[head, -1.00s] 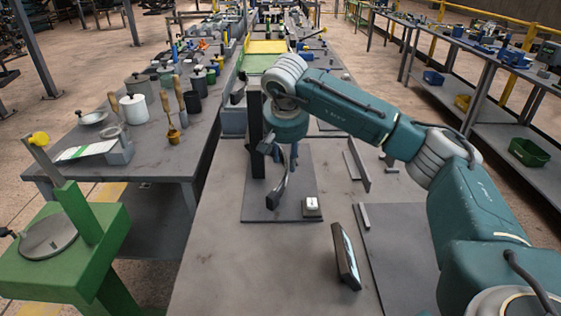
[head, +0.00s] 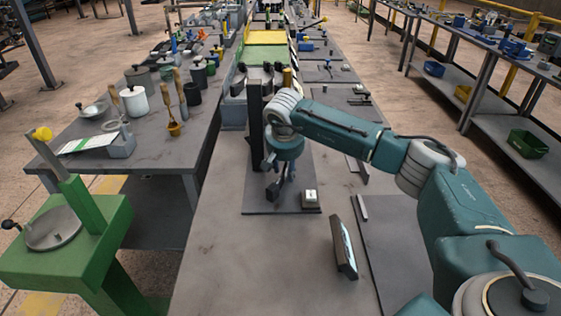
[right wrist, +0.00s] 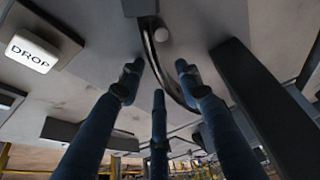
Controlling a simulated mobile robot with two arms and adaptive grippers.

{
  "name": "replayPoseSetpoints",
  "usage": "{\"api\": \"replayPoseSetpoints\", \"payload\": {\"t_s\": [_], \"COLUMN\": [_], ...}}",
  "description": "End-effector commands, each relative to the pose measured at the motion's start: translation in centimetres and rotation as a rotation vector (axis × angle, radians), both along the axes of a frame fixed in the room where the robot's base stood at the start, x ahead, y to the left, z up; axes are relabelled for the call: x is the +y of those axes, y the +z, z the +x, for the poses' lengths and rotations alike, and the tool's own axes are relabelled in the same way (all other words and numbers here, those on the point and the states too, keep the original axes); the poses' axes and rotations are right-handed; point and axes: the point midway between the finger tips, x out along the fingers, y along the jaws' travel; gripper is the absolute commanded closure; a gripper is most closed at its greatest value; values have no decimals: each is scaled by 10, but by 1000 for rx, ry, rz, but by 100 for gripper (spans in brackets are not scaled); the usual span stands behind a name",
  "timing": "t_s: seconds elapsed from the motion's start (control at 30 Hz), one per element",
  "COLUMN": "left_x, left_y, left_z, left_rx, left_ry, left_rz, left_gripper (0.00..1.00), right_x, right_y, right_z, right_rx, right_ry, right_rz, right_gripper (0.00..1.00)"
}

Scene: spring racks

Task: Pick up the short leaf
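A dark, curved strip that looks like the short leaf (head: 274,191) stands beside a dark upright post (head: 256,125) on a grey base plate (head: 262,207). My right gripper (head: 280,181) points down over it, just right of the post. In the right wrist view the curved strip (right wrist: 160,62) runs between the spread fingers of my right gripper (right wrist: 158,77), with gaps visible on both sides. The gripper looks open, and I cannot tell whether any finger touches the strip. My left gripper is not in view.
A small block with a white label (head: 310,197) sits at the plate's right corner; in the right wrist view the label (right wrist: 33,53) reads DROP. A tilted dark panel (head: 344,248) stands nearer. The front left of the bench (head: 220,260) is clear.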

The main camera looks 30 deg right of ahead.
Motion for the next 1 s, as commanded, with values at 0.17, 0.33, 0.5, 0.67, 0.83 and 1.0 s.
{"api": "replayPoseSetpoints", "payload": {"t_s": [0.17,0.33,0.5,0.67,0.83,1.0], "left_x": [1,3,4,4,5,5], "left_y": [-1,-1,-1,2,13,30], "left_z": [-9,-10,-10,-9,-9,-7], "left_rx": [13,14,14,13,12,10], "left_ry": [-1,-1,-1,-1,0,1], "left_rz": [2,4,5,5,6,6], "left_gripper": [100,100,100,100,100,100], "right_x": [0,0,0,-1,-3,-3], "right_y": [0,1,4,7,19,42], "right_z": [0,0,2,1,0,1], "right_rx": [-1,-1,-8,-7,-8,-10], "right_ry": [0,0,0,0,0,0], "right_rz": [1,1,1,0,1,2], "right_gripper": [90,100,100,100,100,100]}}
